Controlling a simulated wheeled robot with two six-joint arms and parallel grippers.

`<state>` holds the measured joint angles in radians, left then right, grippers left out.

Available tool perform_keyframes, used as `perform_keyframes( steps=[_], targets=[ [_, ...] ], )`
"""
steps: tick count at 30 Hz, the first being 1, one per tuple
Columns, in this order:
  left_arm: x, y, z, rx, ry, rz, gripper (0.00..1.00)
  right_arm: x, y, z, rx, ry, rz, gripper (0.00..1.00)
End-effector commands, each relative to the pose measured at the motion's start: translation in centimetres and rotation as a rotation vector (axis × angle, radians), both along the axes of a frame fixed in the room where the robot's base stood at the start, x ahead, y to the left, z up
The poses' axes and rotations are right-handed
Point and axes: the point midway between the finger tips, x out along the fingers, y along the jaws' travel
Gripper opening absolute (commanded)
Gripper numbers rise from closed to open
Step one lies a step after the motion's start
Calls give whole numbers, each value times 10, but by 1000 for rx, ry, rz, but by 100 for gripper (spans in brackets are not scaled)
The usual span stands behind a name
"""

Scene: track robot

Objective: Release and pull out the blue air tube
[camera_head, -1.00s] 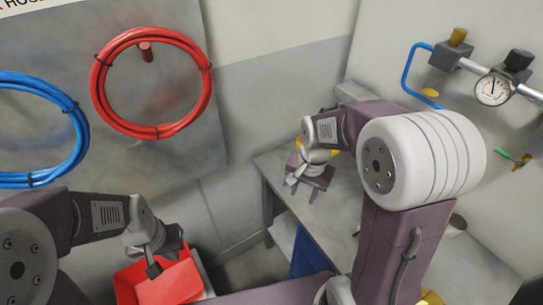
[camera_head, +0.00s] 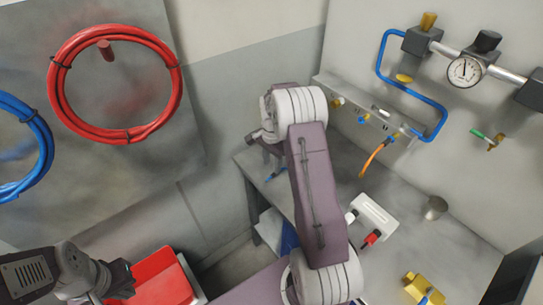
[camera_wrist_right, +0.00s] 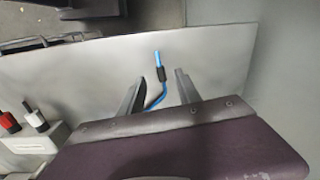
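The blue air tube (camera_head: 384,62) runs from the regulator block on the wall, bends along the wall and ends near the fittings of the grey manifold (camera_head: 365,116). My right gripper is mostly hidden behind my arm in the head view, left of the manifold and apart from the tube. In the right wrist view its fingers (camera_wrist_right: 159,76) are spread.
The bench (camera_head: 330,165) holds a white holder with red and black handles (camera_head: 372,217), a metal cup (camera_head: 434,208) and a yellow item (camera_head: 424,288). An orange tube (camera_head: 373,158) hangs from the manifold. A gauge (camera_head: 465,70) sits above. Coiled red hose (camera_head: 172,95) hangs left.

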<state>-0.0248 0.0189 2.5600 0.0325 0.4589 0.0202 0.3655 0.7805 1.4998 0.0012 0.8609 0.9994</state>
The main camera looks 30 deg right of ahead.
Motion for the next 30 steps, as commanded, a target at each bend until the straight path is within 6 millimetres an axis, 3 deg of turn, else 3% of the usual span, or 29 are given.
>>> perform_keyframes(
  steps=[4, 9, 18, 23, 30],
  targets=[
    [0, 0, 6, 0, 0, 0, 0, -1, 1, -28, 1, 3, 1, 40],
    [0, 0, 9, 0, 0, 0, 0, 0, 0, -48, 0, 1, 1, 40],
    [0, 0, 8, 0, 0, 0, 0, 0, 0, -52, -1, -1, 1, 40],
    [0, 0, 8, 0, 0, 0, 0, 0, 0, -52, -1, -1, 1, 0],
    [0, 0, 9, 0, 0, 0, 0, 0, 1, -52, -1, -1, 1, 0]
  ],
)
